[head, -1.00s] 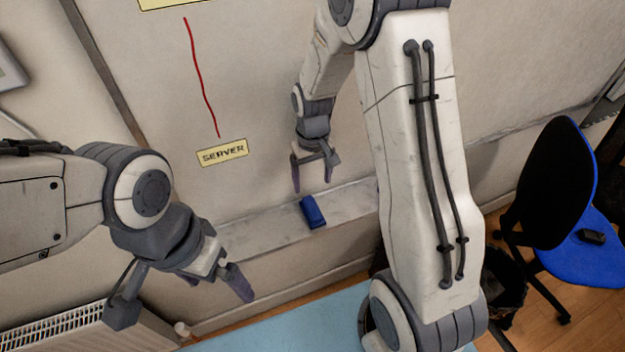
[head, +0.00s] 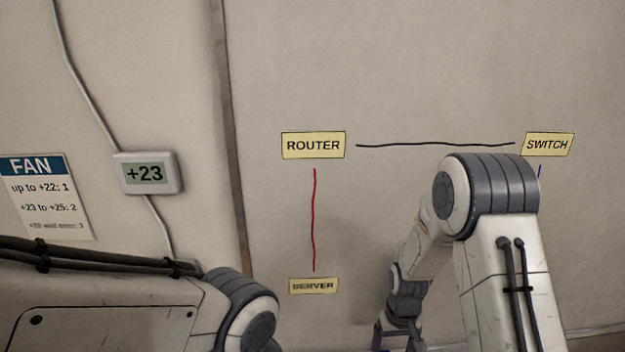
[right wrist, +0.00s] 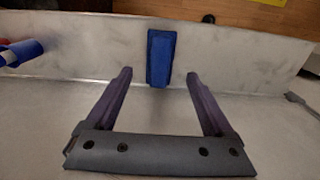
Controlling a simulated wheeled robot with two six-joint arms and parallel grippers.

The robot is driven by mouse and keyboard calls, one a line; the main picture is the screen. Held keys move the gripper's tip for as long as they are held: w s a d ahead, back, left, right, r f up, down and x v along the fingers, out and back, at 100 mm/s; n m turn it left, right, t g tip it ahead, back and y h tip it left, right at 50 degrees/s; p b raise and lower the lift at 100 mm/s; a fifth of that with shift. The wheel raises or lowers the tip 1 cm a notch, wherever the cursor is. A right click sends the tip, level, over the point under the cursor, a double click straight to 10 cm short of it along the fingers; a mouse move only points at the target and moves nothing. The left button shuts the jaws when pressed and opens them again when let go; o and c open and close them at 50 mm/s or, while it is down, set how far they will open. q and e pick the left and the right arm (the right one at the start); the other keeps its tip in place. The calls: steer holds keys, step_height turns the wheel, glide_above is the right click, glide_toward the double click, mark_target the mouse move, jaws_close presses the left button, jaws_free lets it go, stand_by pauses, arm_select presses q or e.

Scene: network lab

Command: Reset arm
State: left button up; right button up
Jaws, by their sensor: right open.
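My right gripper (right wrist: 159,76) is open and empty in the right wrist view, its two purple-grey fingers spread apart.
The wall bears ROUTER (head: 313,145), SWITCH (head: 547,144) and SERVER (head: 313,286) labels, a +23 display (head: 148,173) and a FAN notice (head: 45,197).

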step_height(320, 180, down, 7)
steer(key=shift+f+p, duration=0.1)
steer(key=shift+p, duration=0.5)
steer(key=shift+w+r, duration=0.1)
steer(key=shift+r, duration=1.15)
steer(key=shift+f, duration=0.1)
